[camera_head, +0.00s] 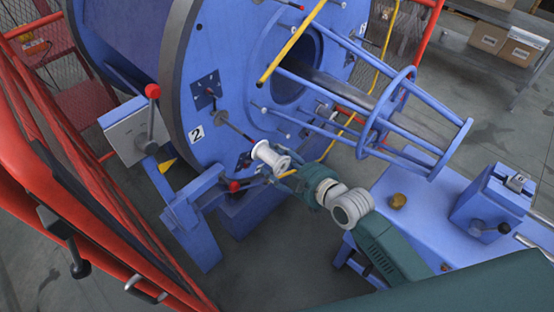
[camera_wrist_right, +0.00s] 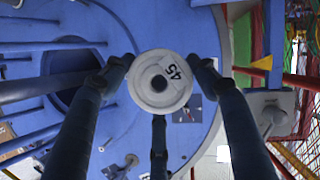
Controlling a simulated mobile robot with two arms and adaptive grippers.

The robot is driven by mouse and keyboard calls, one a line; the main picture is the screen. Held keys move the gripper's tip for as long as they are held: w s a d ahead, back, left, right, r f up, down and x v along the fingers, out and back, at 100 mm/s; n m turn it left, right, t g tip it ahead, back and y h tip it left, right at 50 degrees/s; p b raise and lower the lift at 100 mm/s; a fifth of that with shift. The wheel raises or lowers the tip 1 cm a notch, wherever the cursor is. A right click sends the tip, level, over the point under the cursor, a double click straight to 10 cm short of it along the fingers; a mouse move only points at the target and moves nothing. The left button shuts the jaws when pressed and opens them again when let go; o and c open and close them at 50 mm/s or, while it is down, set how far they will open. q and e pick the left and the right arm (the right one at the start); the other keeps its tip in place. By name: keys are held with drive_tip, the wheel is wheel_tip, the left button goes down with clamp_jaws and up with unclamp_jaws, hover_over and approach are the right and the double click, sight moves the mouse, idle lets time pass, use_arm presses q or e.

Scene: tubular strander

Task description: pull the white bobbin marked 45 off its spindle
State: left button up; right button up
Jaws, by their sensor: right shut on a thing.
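The white bobbin (camera_head: 268,155) is in front of the big blue disc. A dark spindle (camera_head: 235,131) runs from a plate on the disc toward the bobbin's far end. I cannot tell whether its tip is still inside the bobbin. The bobbin's centre hole looks dark. My left gripper is not in view.
The blue disc (camera_head: 225,140) carries a 2 mark. A blue cage of bars (camera_head: 420,120) sticks out at the right. A yellow bar (camera_head: 290,42) crosses above. Red guard rails (camera_head: 70,150) stand at the left. A blue bench (camera_head: 425,205) lies at the right.

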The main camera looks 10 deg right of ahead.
drive_tip(key=shift+s+d+r+p, duration=0.1)
drive_tip(key=shift+s+d+p, duration=0.2)
drive_tip(key=shift+s+d, duration=0.55)
drive_tip(key=shift+s+d+p, duration=0.25)
drive_tip(key=shift+s+d, duration=0.3)
drive_tip(key=shift+s, duration=0.5)
drive_tip(key=shift+d, duration=0.1)
